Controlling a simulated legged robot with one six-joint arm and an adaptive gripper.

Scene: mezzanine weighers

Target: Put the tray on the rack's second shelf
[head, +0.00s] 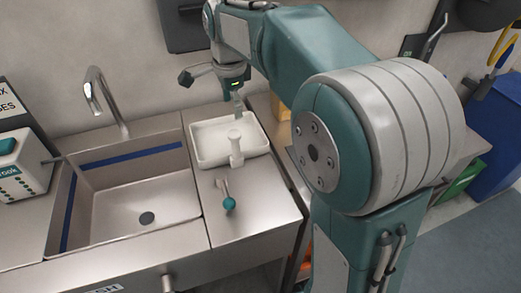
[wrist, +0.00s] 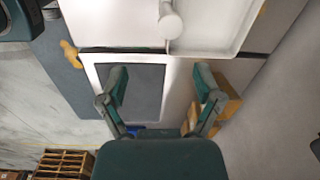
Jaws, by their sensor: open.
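The shallow white tray (head: 205,147) sits on the steel counter beside the sink, its inside looking empty. A white upright knob-topped post (head: 236,150) stands at its near edge; I cannot tell whether it is fixed to the tray. My gripper (head: 238,106) is over the tray's back right part, apart from the post. In the wrist view the tray (wrist: 215,30) is cut off at the top, with the post (wrist: 170,22) near it. My gripper's fingers (wrist: 161,88) are spread with nothing between them. I cannot make out the rack or its second shelf.
A steel sink (head: 140,200) with a tap (head: 97,95) lies left of the tray. A small lever with a teal ball (head: 229,204) is on the counter in front. A white box (head: 22,165) stands far left. A blue bin (head: 497,150) is at right.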

